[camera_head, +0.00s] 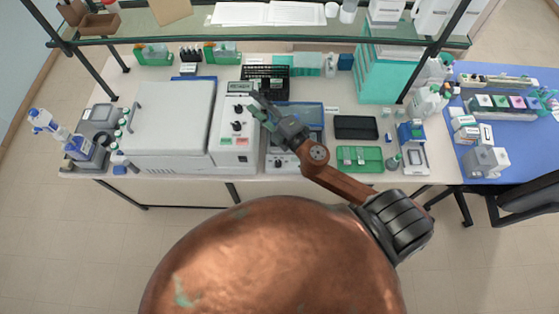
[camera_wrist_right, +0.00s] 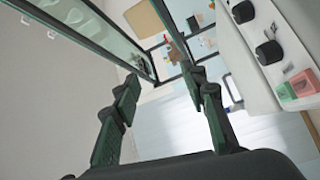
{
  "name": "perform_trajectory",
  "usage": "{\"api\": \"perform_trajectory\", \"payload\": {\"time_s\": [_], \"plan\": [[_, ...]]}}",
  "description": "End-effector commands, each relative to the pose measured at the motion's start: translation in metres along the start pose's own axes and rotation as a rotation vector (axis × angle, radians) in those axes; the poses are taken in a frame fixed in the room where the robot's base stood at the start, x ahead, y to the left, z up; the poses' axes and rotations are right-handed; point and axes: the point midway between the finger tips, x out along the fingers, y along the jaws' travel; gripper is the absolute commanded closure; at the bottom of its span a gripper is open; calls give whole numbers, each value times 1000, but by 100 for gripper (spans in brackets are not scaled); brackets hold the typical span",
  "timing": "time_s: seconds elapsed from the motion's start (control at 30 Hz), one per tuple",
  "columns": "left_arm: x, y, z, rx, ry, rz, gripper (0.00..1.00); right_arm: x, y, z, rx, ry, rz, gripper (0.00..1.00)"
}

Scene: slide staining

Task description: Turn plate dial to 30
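A white control panel (camera_head: 232,158) on the large lidded machine carries two black dials, an upper dial (camera_head: 238,108) and a lower dial (camera_head: 237,126), above a green and a red button. In the right wrist view the dials (camera_wrist_right: 268,52) are at the upper right, outside the fingers. Their settings and labels are too small to read. My right gripper (camera_head: 257,105) is open and empty, just right of the panel and apart from the dials; its spread fingers show in the wrist view (camera_wrist_right: 164,84). My left gripper is not in view.
A low device (camera_head: 283,161) with a small knob stands right of the panel, partly under my right gripper. A black rack (camera_head: 265,72) is behind. A black tray (camera_head: 356,127) and a green tray (camera_head: 372,166) lie to the right. A shelf (camera_head: 300,41) spans the back.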

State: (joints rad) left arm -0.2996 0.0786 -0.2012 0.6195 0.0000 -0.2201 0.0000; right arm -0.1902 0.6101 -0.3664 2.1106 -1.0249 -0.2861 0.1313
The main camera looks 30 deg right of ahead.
Motion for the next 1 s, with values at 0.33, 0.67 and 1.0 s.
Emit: {"api": "perform_trajectory", "payload": {"time_s": [0.33, 0.67, 1.0], "plan": [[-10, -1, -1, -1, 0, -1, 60, -72, -166, -97, -1048, 908, -420, 60], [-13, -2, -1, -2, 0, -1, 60, -129, -227, 66, -1545, 1064, -931, 60], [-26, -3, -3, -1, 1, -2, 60, -121, -262, 83, -1570, 1065, -974, 60]]}}
